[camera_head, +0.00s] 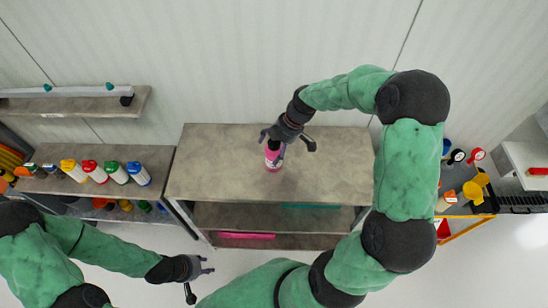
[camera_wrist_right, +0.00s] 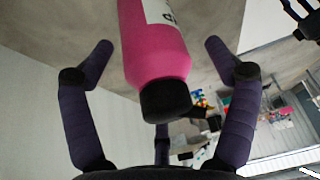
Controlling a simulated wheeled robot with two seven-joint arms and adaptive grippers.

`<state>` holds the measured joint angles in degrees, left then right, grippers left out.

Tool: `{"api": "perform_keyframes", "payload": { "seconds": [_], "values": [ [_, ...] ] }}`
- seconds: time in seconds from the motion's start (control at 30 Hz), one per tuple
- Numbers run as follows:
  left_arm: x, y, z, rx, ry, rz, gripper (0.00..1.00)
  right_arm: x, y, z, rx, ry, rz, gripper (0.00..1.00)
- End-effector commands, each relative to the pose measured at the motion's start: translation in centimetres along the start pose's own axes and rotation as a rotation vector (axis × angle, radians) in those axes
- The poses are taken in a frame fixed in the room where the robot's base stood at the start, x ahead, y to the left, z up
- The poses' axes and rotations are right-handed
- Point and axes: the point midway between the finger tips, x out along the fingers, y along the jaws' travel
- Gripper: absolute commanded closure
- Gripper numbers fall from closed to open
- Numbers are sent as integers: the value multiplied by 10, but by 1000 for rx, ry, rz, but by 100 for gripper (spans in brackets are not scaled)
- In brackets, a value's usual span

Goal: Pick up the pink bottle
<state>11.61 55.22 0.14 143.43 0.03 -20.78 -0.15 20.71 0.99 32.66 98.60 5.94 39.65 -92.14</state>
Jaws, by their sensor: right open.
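The pink bottle (camera_head: 274,156) has a white label and stands on the top of the grey shelf unit (camera_head: 215,165) in the head view. In the right wrist view the pink bottle (camera_wrist_right: 153,45) shows large in the middle, its black cap toward me. My right gripper (camera_head: 287,142) is above and around the bottle's cap end in the head view. In the right wrist view its fingers (camera_wrist_right: 160,62) are spread on either side of the bottle, with visible gaps. My left gripper (camera_head: 197,278) is low on the left, empty, its fingers apart, away from the shelf unit.
A lower shelf at left holds several bottles (camera_head: 95,171) with coloured caps. A pink item (camera_head: 246,236) and a teal item (camera_head: 308,206) lie on the lower shelves. A cart (camera_head: 465,205) with coloured things stands at right. The shelf top around the bottle is clear.

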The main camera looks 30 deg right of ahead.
Motion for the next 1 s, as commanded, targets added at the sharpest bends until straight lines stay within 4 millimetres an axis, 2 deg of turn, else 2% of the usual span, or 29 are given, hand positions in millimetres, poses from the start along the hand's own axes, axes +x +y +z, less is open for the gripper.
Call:
{"api": "perform_keyframes", "payload": {
  "seconds": [0.07, 0.27, 0.5, 0.83, 1.0],
  "values": [
    [2, -1, 0, 0, 0, 0, 60, 6, 1, 0, 0, 0, 2, 13],
    [1, 0, 0, 0, 0, 0, 60, 5, 1, 0, 0, 0, 2, 13],
    [1, 0, 0, 0, 0, 0, 60, 5, 0, 0, 0, 0, 1, 80],
    [0, 0, 0, 0, 0, 0, 60, 4, 1, -1, 0, 0, 2, 81],
    [-2, 1, 0, 0, 0, 0, 60, -7, 1, -5, 0, 0, 3, 81]
  ]
}}
